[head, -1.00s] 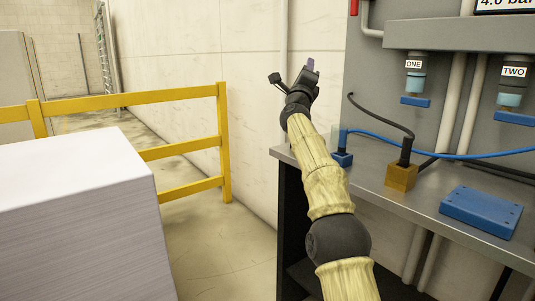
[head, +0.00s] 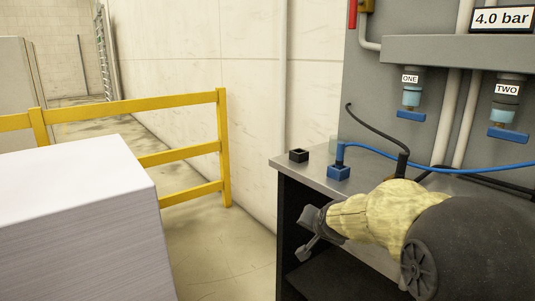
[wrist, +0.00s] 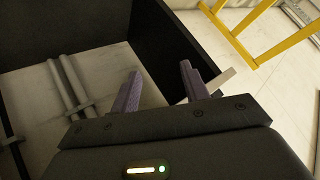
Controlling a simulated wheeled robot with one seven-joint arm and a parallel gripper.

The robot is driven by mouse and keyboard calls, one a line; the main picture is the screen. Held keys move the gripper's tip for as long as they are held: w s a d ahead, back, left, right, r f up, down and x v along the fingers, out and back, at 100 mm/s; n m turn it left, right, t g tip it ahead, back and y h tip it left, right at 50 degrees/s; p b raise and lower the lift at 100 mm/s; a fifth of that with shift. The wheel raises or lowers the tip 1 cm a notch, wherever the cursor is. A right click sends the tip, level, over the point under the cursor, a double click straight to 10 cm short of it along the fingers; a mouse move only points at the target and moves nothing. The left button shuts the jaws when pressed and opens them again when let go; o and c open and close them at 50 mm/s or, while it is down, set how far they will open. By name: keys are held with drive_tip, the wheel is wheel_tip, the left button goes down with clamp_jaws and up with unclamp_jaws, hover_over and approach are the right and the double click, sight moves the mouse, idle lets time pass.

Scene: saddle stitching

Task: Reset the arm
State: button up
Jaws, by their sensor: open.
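My gripper (wrist: 160,84) is open and empty in the wrist view. Its two purple fingers stand apart, with the bench's dark underside and the pale wall behind them. In the head view my arm is folded low at the right, and the gripper end (head: 312,219) hangs in front of the bench's left front corner, below the top.
The grey bench (head: 308,171) carries a black block (head: 299,155) and a blue block (head: 339,173) with a blue hose. Units ONE (head: 411,95) and TWO (head: 508,110) hang above. A yellow rail (head: 180,151) and a white stack (head: 75,220) stand left, with open floor between.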

drive_tip(key=s+d+f+n+g+p, duration=0.1)
drive_tip(key=s+f+n+g, duration=0.4)
drive_tip(key=s, duration=0.7)
drive_tip(key=s+d+f+g+p, duration=0.1)
drive_tip(key=s+d+f+g, duration=0.1)
drive_tip(key=s+f, duration=0.8)
drive_tip(key=w+p+v, duration=0.2)
drive_tip(key=p+v, duration=1)
drive_tip(key=v, duration=0.1)
drive_tip(key=w+a+r+p+v, duration=0.1)
drive_tip(key=w+p+v, duration=0.1)
drive_tip(key=p+v, duration=1.1)
drive_tip(key=w+a+r+p+v, duration=0.1)
drive_tip(key=w+p+v, duration=0.2)
drive_tip(key=p+v, duration=0.9)
drive_tip(key=shift+s+r+n+h+p, duration=0.3)
drive_tip(key=shift+r, duration=0.65)
drive_tip(key=shift+a, duration=0.15)
drive_tip(key=shift+c, duration=0.4)
drive_tip(key=shift+c, duration=0.6)
drive_tip(key=shift+w, duration=0.1)
